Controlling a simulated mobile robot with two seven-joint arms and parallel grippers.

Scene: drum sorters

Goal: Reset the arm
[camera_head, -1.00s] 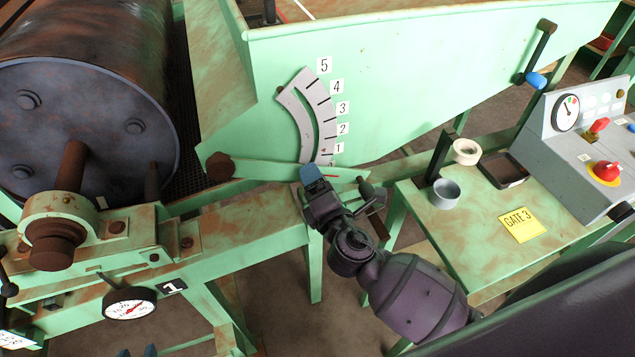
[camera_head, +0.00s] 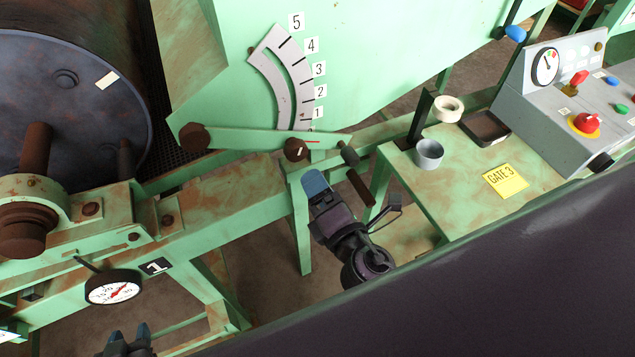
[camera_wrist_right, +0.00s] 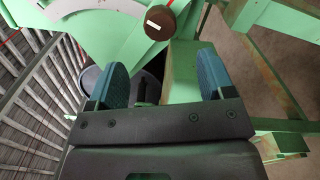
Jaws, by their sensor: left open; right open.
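My right gripper (camera_head: 315,186) is open and empty in the head view, just below the round brown knob (camera_head: 296,149) on the green lever arm (camera_head: 245,139) and apart from it. The right wrist view shows its two blue fingers spread (camera_wrist_right: 163,80), with the knob (camera_wrist_right: 160,22) beyond them and nothing between them but background. The lever arm lies just below mark 1 of the curved scale (camera_head: 283,85). A dark handle (camera_head: 359,187) hangs right of the knob. My left gripper (camera_head: 128,333) shows at the bottom edge, its fingers slightly apart.
The rusty drum (camera_head: 60,110) fills the left side, with a dial gauge (camera_head: 113,288) below. A side table (camera_head: 455,200) at right holds a grey cup (camera_head: 429,153), tape roll (camera_head: 448,109), dark tray (camera_head: 486,128) and yellow GATE 3 note (camera_head: 506,180). A control box (camera_head: 560,120) stands behind.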

